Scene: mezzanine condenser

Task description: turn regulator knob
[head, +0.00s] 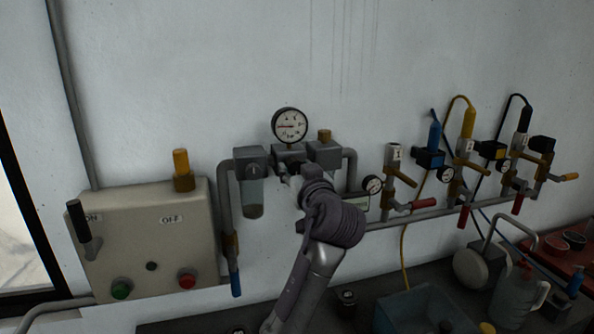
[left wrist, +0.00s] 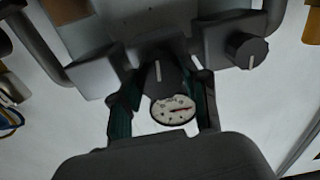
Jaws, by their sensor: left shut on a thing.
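The regulator knob (left wrist: 158,72) is dark with a white pointer line and shows in the left wrist view between the fingers of my left gripper (left wrist: 165,90). The gripper is shut on it, one finger on each side. In the head view, my left gripper (head: 290,178) is at the middle regulator body, below the round pressure gauge (head: 290,125), and hides the knob. My right gripper is in neither view.
A second dark knob (left wrist: 246,50) with a white mark sits beside the held one. A control box (head: 150,240) with levers and buttons is on the left. Pipes with several valves (head: 420,205) run along the wall to the right. A blue bin (head: 415,308) stands below.

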